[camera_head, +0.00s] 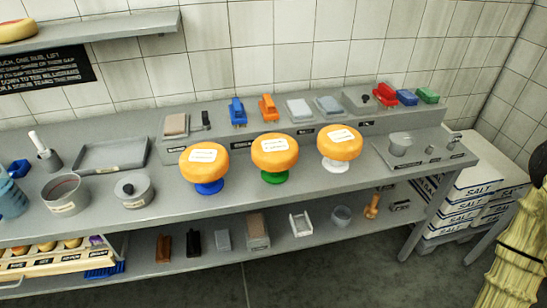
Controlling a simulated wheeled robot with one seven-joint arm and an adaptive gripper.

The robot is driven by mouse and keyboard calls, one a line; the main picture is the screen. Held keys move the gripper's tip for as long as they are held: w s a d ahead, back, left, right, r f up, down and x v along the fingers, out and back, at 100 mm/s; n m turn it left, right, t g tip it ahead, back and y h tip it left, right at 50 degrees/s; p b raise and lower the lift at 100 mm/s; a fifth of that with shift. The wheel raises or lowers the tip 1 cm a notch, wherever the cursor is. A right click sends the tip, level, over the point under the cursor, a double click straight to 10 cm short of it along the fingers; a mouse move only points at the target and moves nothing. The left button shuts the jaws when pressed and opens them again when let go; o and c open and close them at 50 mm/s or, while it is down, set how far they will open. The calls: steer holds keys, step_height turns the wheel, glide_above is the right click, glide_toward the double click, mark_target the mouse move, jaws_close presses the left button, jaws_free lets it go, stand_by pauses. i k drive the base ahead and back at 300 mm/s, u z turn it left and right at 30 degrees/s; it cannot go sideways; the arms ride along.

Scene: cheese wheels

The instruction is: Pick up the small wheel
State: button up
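Three orange cheese wheels with white labels stand on the grey counter, each on its own stand. The left wheel (204,163) is on a blue stand (209,188), the middle wheel (275,153) on a green stand (274,178), and the right wheel (340,143) on a white stand (336,165). They look close in size, the right one very slightly smaller in the picture; I cannot tell which is the small wheel. The label writing is too small to read. My gripper is not in view.
The counter (290,204) also bears a tray (111,156), a pot (66,194) and a lidded tin (134,190). A lower shelf holds small items. Another wheel (17,30) sits on the upper shelf.

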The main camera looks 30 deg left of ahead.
mark_target(275, 152)
steer(key=u, duration=0.75)
steer(key=k, duration=0.95)
steer(key=u, duration=0.85)
steer(key=k, duration=0.25)
steer(key=u, duration=0.05)
steer(key=i, duration=0.5)
steer(key=u, duration=0.2)
